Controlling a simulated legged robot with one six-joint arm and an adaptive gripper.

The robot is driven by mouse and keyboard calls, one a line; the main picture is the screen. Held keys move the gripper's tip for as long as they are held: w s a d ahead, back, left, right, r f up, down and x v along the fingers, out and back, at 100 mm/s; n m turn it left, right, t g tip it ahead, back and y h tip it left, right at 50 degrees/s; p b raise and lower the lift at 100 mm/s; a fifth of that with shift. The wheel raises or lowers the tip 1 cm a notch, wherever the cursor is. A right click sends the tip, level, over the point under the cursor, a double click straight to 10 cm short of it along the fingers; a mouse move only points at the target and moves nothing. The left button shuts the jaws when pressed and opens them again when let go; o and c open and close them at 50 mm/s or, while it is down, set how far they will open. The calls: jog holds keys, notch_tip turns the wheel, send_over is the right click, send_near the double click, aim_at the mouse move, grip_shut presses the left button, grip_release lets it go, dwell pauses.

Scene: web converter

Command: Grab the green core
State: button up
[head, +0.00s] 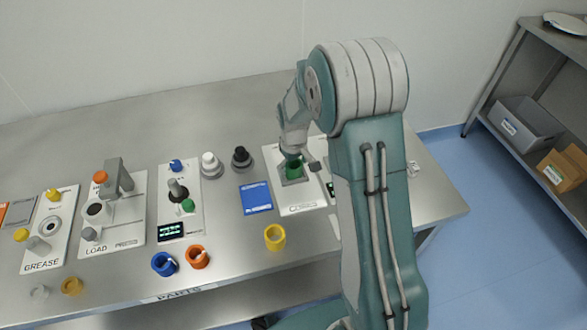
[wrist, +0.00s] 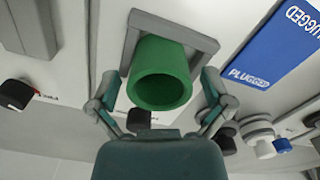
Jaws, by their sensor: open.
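The green core (head: 294,169) is a hollow cylinder on a grey square holder (head: 296,181), on a white panel at the right part of the table. In the wrist view the core (wrist: 160,78) is in the middle, its open end toward the camera, with the grey square frame (wrist: 208,44) behind it. My gripper (head: 299,158) is right at the core and partly hides it in the head view. In the wrist view my gripper (wrist: 160,88) is open, with one finger on each side of the core. Gaps show between fingers and core.
A blue card (head: 256,198) lies left of the panel. A yellow ring (head: 275,237) stands in front; blue (head: 164,264) and orange (head: 198,257) rings are further left. Black (head: 241,158) and white (head: 210,164) knobbed parts stand behind the card. The back of the table is clear.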

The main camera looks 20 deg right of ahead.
jog(key=c, duration=1.1)
jog(key=shift+r, duration=0.1)
